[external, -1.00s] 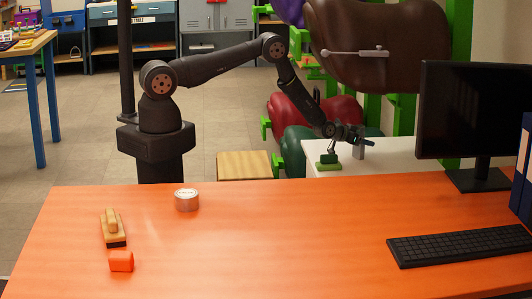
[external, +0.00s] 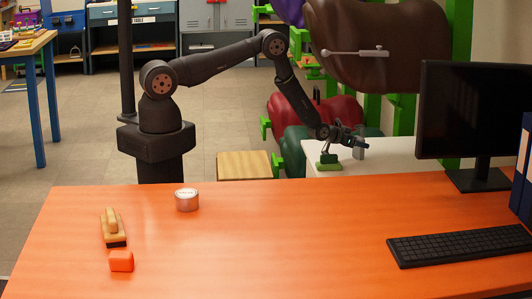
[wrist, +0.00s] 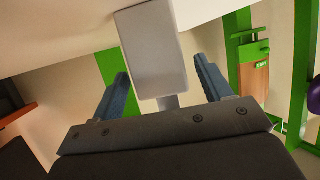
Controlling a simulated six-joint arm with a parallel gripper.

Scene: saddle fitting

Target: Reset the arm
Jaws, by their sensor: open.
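My gripper (external: 356,142) is at the end of my arm, over the white table at the back right. Its two blue-grey fingers (wrist: 161,72) stand apart in the wrist view, so it is open. A light grey block-shaped piece (wrist: 150,45) on a short stem appears between and beyond the fingers. I cannot tell whether either finger touches it. In the external view a small grey upright piece (external: 360,153) stands beside the gripper, partly hidden by it.
A small green block (external: 329,162) sits on the white table (external: 395,158) just below my wrist. Large saddles (external: 375,50) hang on a green rack (external: 458,30) close behind. A monitor (external: 470,110) stands to the right. The orange desk (external: 290,235) has clear room in its middle.

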